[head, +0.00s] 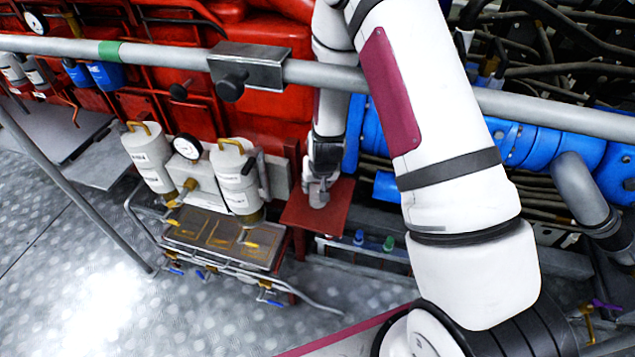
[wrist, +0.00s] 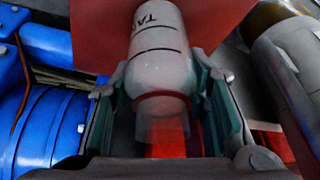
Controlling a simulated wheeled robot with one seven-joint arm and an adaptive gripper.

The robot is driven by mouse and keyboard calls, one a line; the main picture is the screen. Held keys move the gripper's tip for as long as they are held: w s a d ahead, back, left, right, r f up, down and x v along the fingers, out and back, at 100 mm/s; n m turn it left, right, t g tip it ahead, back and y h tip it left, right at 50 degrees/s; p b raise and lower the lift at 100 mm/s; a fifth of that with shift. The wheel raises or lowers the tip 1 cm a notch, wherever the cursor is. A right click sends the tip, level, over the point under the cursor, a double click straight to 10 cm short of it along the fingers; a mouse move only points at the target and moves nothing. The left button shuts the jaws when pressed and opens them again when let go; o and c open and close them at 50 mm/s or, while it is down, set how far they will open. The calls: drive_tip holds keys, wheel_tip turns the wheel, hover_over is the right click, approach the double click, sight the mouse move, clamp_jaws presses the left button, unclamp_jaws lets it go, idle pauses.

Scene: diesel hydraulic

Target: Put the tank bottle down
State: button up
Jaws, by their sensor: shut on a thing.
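The tank bottle (wrist: 158,60) is a pale grey-white cylinder with dark lettering that starts "TA", seen in the wrist view. My gripper (wrist: 163,98) has green-padded fingers on both sides of the bottle and is shut on it. In the head view my gripper (head: 320,180) hangs pointing down over a small red plate (head: 300,216). The bottle (head: 319,198) shows only as a small grey shape under the fingers there. I cannot tell whether its base touches the plate. The red plate also shows behind the bottle in the wrist view (wrist: 100,30).
Two white canisters (head: 239,180) with a gauge (head: 187,148) between them stand left of the plate. Blue pipework (head: 520,145) lies to the right. Open floor (head: 100,285) is at lower left.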

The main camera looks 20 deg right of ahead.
drive_tip(key=o, duration=0.8)
drive_tip(key=shift+f, duration=0.15)
drive_tip(key=shift+c, duration=0.2)
drive_tip(key=o, duration=0.4)
drive_tip(key=shift+r, duration=0.2)
